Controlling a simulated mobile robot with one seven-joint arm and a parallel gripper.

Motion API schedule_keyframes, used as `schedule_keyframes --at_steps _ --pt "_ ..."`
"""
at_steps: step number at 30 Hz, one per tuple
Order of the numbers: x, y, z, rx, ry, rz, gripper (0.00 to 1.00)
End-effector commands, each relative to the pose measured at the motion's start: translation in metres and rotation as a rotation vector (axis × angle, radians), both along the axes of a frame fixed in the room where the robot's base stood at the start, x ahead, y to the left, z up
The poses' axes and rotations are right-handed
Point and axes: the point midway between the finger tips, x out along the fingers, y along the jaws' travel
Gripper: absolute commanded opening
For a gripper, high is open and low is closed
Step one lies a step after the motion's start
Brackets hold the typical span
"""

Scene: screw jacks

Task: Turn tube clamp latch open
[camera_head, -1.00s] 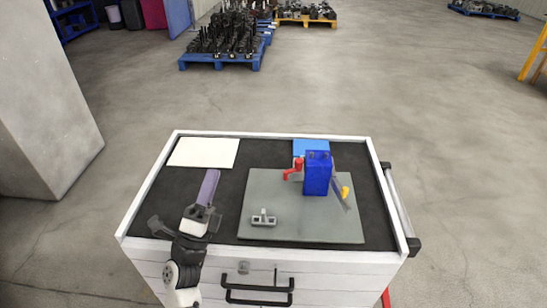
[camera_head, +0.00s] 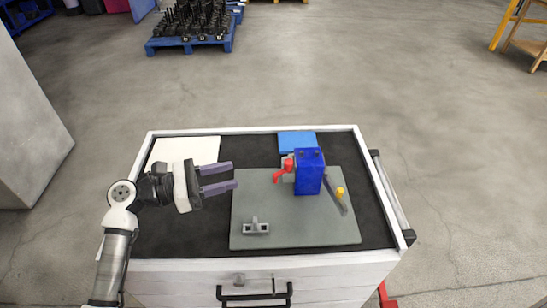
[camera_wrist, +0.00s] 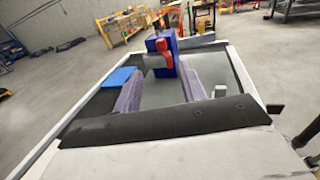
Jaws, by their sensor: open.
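A blue block-shaped fixture (camera_head: 310,172) stands upright on a grey plate (camera_head: 285,222) on the cart top. In the wrist view the red handle (camera_wrist: 160,52) shows beyond the fingers, in front of the blue fixture (camera_wrist: 173,42). Nothing is between the fingers.
A small grey bracket (camera_head: 256,227) stands on the plate's front left. A blue pad (camera_head: 297,140) lies behind the fixture and a white sheet (camera_head: 200,148) lies at the back left. The cart's raised white rim (camera_head: 380,190) surrounds the dark top. Pallets stand far behind.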

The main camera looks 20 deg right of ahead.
Motion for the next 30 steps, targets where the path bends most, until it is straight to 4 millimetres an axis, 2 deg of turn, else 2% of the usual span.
schedule_keyframes --at_steps 12,18,24,30 --pt "-0.002 -0.083 0.005 -0.008 0.005 -0.001 0.41" --pt "-0.003 -0.115 0.004 -0.007 0.005 0.0 0.41" --pt "-0.003 -0.129 0.001 -0.004 0.005 0.002 0.41" --pt "-0.003 -0.13 0.0 -0.004 0.005 0.003 0.41"
